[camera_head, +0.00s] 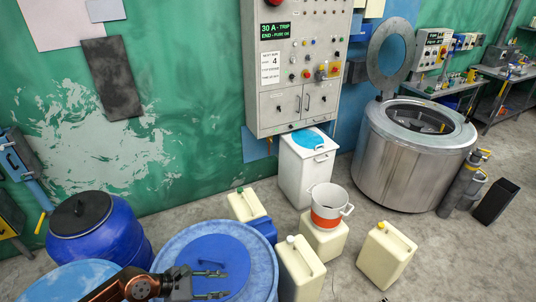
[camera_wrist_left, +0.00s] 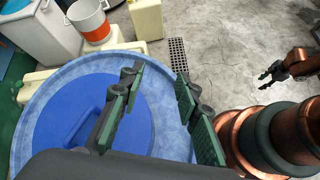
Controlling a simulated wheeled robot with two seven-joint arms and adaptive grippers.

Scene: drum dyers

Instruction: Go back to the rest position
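My left gripper (camera_head: 226,284) comes in at the bottom of the head view, over the blue drum lid. Its two dark fingers are apart with nothing between them. In the left wrist view the green-padded fingers of this gripper (camera_wrist_left: 160,76) are also spread and empty above the drum. My right gripper (camera_wrist_left: 265,77) shows small at the right edge of the left wrist view, over the bare floor. Its small fingers look apart and nothing shows between them. In the head view only a dark tip shows at the bottom edge.
A large blue drum (camera_head: 265,262) stands under my left gripper. A dark blue drum (camera_head: 125,232), cream canisters (camera_head: 386,255), a white-orange bucket (camera_head: 328,205) and a steel drum machine (camera_head: 410,165) stand around. A control cabinet (camera_head: 300,60) is on the wall.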

